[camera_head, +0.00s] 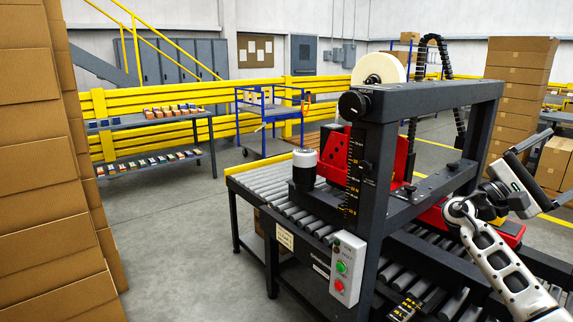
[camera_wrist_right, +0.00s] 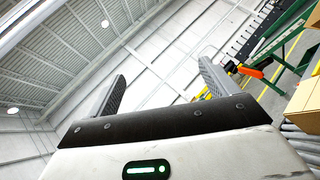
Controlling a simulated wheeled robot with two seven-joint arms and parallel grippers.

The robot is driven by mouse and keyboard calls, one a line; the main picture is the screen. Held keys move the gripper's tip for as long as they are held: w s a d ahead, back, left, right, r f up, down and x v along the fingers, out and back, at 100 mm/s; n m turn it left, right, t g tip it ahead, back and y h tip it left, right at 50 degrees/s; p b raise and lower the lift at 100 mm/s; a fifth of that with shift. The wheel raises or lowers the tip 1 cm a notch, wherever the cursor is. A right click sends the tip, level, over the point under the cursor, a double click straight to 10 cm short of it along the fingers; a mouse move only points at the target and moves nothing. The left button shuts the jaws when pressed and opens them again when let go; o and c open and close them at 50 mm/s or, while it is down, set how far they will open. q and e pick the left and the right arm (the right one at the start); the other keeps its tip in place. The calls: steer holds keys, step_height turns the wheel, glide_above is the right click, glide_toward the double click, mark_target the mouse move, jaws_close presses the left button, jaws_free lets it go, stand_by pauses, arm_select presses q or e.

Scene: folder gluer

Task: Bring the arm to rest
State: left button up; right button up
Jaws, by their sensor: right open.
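My right arm (camera_head: 500,270) comes in at the lower right of the head view. It is bent at the elbow, beside the case-sealing machine. My right gripper (camera_wrist_right: 160,75) is open in the right wrist view, with its two grey fingers well apart and nothing between them. It tilts upward, with the wall and ceiling behind it. My left arm and gripper are not in view.
The sealing machine's dark frame (camera_head: 430,95), tape roll (camera_head: 380,68) and roller conveyor (camera_head: 270,186) stand close to my right arm. Stacked cartons (camera_head: 45,180) rise at the left and more cartons (camera_head: 520,75) behind at the right. Floor (camera_head: 170,250) is clear left of the conveyor.

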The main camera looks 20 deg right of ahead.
steer(key=w+a+f+n+t+y, duration=0.1)
steer(key=w+f+n+t+y, duration=0.1)
steer(key=w+f+t+y, duration=0.65)
steer(key=w+a+f+n+t+y, duration=0.1)
steer(key=w+f+n+t+y, duration=0.2)
steer(key=w+t, duration=0.9)
steer(key=w+a+m+t+y, duration=0.3)
steer(key=a+m+t+y, duration=0.2)
steer(key=a+t+y, duration=0.1)
steer(key=s+a+f+n+g+y, duration=0.1)
steer(key=s+a+f+g+y, duration=0.15)
steer(key=a+f, duration=0.9)
steer(key=s+a+f+g+y, duration=0.2)
steer(key=s+a+f+y, duration=0.3)
steer(key=s+a+f, duration=1.3)
steer(key=s+a+f+m+g, duration=0.1)
steer(key=s+a+f, duration=0.1)
steer(key=s, duration=0.4)
steer(key=s+a+f+g+y, duration=0.1)
steer(key=s+a, duration=0.4)
steer(key=s, duration=0.2)
steer(key=shift+s+f+m, duration=0.3)
steer(key=shift+f+m, duration=0.1)
